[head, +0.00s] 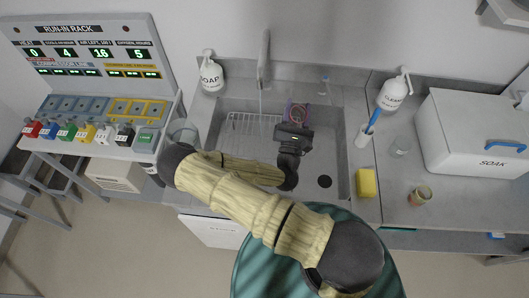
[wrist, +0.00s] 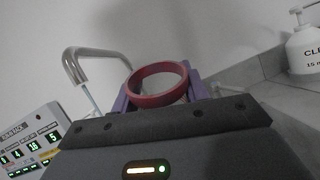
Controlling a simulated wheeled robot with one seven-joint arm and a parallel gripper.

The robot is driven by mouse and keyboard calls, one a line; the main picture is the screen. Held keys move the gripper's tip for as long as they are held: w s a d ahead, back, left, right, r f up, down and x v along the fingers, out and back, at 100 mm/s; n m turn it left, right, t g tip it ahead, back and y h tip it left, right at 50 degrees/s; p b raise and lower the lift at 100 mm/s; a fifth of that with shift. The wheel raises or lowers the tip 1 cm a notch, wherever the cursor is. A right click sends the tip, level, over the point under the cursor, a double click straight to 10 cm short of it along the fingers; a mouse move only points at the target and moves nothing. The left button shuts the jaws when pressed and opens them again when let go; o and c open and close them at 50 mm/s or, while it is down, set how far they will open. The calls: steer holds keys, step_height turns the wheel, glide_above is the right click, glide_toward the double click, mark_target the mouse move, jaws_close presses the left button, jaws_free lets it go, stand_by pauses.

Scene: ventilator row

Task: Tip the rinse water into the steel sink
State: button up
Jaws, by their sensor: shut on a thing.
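My gripper (head: 296,113) is over the steel sink (head: 328,155), right of the tap. Its purple fingers are shut on a round vessel with a dark red rim (head: 298,114). In the wrist view, the rim (wrist: 158,84) shows as a red ring between the fingers (wrist: 198,90), and the grey wall shows through it. The vessel's lower part is hidden by the gripper, and I cannot tell whether it holds water. The round drain (head: 325,181) is at the sink's lower right.
A tap (head: 263,65) and wire rack (head: 250,123) are left of my gripper. A soap bottle (head: 211,75), brush cup (head: 364,135), yellow sponge (head: 366,183), clear glass (head: 400,147), brown jar (head: 420,196) and SOAK box (head: 470,140) stand around the sink. Another glass (head: 183,130) is left.

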steer(key=shift+f, duration=0.1)
steer(key=shift+w+a+f, duration=0.1)
steer(key=shift+w+f, duration=0.05)
steer(key=shift+f, duration=0.05)
steer(key=w+a+f+g+h+b, duration=0.1)
steer(key=w+a+f+g+b, duration=0.1)
steer(key=a+f, duration=0.2)
steer(key=w+a+f+g+h+b, duration=0.1)
steer(key=a+f+g+b, duration=0.1)
steer(key=a+f, duration=0.3)
steer(key=w+a+f+g+h+b, duration=0.1)
steer(key=a+f+b, duration=0.3)
steer(key=a, duration=0.6)
steer(key=shift+w+a+f+g, duration=0.2)
steer(key=shift+w+f+g, duration=0.05)
steer(key=shift+w+g, duration=0.2)
steer(key=shift+w+a+f+g, duration=0.2)
steer(key=shift+w+g, duration=0.2)
steer(key=shift+g, duration=0.05)
steer(key=shift+d, duration=0.15)
